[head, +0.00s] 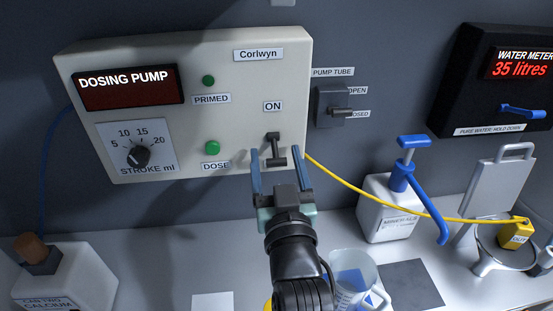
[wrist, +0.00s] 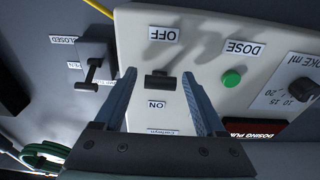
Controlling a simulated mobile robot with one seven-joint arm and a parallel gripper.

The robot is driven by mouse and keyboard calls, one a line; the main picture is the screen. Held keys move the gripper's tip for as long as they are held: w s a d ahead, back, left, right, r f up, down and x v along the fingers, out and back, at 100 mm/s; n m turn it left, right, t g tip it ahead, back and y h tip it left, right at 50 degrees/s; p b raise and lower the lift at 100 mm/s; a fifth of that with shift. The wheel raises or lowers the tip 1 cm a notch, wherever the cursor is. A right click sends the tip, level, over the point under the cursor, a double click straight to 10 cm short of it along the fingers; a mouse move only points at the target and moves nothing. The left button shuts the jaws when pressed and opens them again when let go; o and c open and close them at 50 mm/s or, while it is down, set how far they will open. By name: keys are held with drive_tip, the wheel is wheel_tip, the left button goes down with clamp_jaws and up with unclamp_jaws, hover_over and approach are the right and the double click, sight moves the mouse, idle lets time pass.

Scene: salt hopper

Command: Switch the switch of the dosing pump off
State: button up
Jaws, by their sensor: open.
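The dosing pump (head: 235,75) is a cream box on the wall with a dark display. Its switch (head: 277,150), a dark T-shaped lever, sits below the ON label (head: 273,106). In the wrist view, upside down, the switch (wrist: 160,83) lies between the ON label and the OFF label (wrist: 164,34). I cannot tell for sure which way the lever is set. My gripper (head: 276,153) is open, its two blue fingers on either side of the lever; it also shows in the wrist view (wrist: 159,76). Contact is not visible. My gripper hides the OFF label in the head view.
A green DOSE button (head: 212,147) and stroke knob (head: 138,156) are left of the switch. The pump tube lever (head: 335,106) is close on the right. A yellow tube (head: 385,197) runs right from the pump. A jug (head: 352,275) and blue-pump bottle (head: 390,210) stand below.

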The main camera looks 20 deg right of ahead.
drive_tip(key=shift+s+a+f+b, duration=0.2)
drive_tip(key=shift+s+b, duration=0.1)
drive_tip(key=shift+s, duration=0.2)
drive_tip(key=b+v, duration=0.3)
drive_tip(key=v, duration=0.9)
drive_tip(key=shift+r, duration=0.15)
